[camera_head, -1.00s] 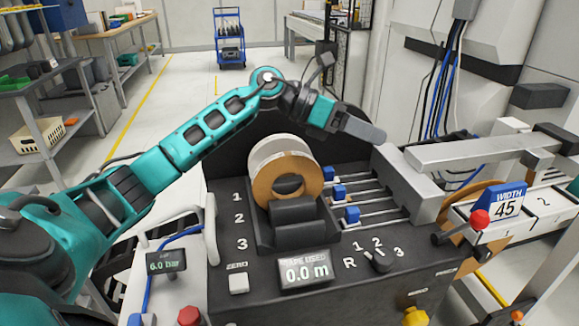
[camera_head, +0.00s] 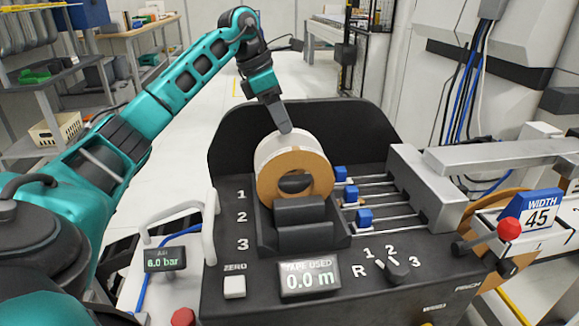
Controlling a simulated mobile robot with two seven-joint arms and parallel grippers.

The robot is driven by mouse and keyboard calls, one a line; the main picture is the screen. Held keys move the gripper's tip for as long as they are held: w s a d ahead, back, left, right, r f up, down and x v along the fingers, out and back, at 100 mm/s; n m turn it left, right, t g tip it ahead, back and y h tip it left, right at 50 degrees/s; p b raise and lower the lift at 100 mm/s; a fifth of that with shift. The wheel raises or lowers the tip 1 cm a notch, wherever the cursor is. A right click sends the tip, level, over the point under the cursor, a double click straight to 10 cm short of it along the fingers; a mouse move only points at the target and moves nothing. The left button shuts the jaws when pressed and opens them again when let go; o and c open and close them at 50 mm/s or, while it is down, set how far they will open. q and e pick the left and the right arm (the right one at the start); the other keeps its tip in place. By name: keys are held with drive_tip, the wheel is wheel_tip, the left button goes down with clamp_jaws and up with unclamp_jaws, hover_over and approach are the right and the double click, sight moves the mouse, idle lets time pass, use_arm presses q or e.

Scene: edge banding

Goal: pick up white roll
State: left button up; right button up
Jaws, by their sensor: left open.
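The white roll (camera_head: 276,148) stands upright in the black cradle at the back of the machine. Its front face is a brown cardboard-coloured ring with a dark hole in the middle. My left gripper (camera_head: 284,127) comes down from above at the top rim of the roll, its fingers pointing downward. The gripper is open, though the gap between its fingers is hard to make out from this angle. I cannot tell whether the fingers touch the roll. My right gripper is not in view.
Black blocks (camera_head: 300,210) sit in front of the roll. Blue sliders (camera_head: 350,194) on rods lie to its right, with a grey metal block (camera_head: 428,188) beyond. A dark curved panel (camera_head: 357,122) rises behind the roll. A white handle (camera_head: 209,226) stands at the left.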

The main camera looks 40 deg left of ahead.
sight(289, 138)
use_arm(q)
drive_tip(key=x, duration=0.2)
drive_tip(key=b+x, duration=0.1)
drive_tip(key=x, duration=0.3)
drive_tip(key=shift+s+b, duration=0.25)
drive_tip(key=shift+b, duration=0.1)
clamp_jaws()
drive_tip(key=shift+r, duration=0.1)
